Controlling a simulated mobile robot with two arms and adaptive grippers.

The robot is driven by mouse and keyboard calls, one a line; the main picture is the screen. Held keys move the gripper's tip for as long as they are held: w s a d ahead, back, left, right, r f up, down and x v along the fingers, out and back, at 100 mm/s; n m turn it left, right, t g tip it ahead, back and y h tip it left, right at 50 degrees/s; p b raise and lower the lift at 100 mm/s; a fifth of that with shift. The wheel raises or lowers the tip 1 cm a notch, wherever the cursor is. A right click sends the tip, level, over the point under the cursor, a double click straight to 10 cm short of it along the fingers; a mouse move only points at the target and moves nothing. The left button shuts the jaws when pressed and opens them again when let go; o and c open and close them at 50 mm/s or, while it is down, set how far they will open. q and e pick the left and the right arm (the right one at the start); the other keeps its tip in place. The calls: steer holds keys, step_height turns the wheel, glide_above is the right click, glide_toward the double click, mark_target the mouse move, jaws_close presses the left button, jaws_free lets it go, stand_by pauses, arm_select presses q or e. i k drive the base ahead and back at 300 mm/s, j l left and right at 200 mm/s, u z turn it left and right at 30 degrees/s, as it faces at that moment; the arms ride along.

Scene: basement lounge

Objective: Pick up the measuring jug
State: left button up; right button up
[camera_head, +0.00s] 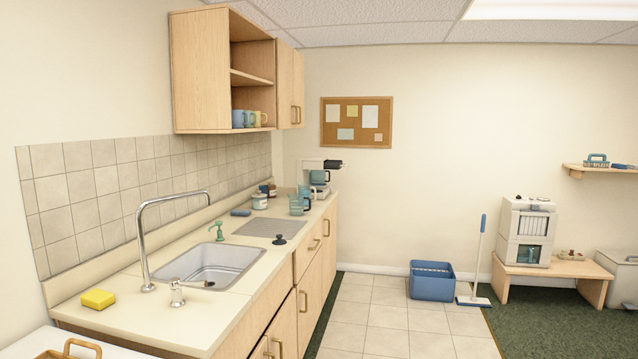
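A bluish, see-through jug-like vessel with a dark handle (296,205) stands on the far part of the counter (215,325), near its front edge. It looks like the measuring jug, but it is too small to make out any markings. A similar bluish vessel (305,191) stands just behind it and partly overlaps it in the picture. Neither of my grippers is in view.
A coffee machine (322,165) stands at the far end. A blue bin (431,281) and broom (478,255) stand beyond open tiled floor.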

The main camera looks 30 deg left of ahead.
mark_target(305, 189)
steer(key=i+j+u, duration=0.2)
steer(key=i, duration=1.8)
steer(key=i+u, duration=0.15)
steer(key=i, duration=1.1)
